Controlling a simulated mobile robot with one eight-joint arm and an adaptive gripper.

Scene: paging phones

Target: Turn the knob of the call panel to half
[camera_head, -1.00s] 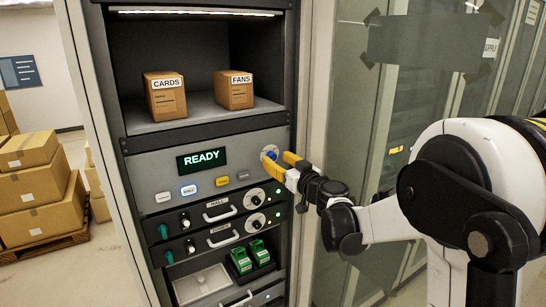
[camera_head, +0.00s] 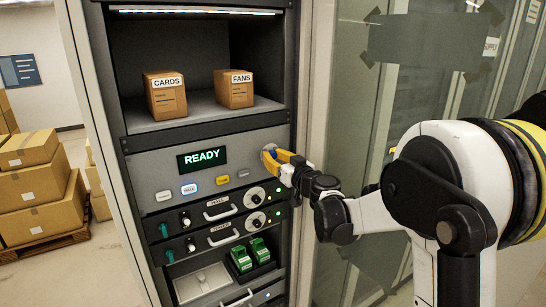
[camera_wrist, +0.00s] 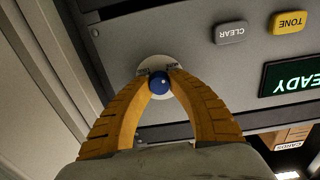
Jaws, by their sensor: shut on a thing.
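The call panel (camera_head: 150,172) is a grey front in the rack, with a lit display (camera_head: 202,158) that reads READY. Its blue knob (camera_wrist: 160,83) sits on a round white dial plate (camera_wrist: 159,62) at the panel's right end. My gripper (camera_head: 272,152) has its yellow fingers on both sides of the knob, shut on it; the wrist view shows the two fingertips (camera_wrist: 160,78) against it. The fingertips cover part of the dial's printed words, and I cannot read the knob's setting. In the head view the fingers hide most of the knob.
A row of buttons lies left of the knob, with the yellow TONE button (camera_head: 222,181) and grey CLEAR button (camera_head: 243,174). CARDS (camera_head: 166,98) and FANS (camera_head: 235,93) boxes stand on the shelf above. Drawer units with dials (camera_head: 257,197) are below. A glass door (camera_head: 345,200) is at the right.

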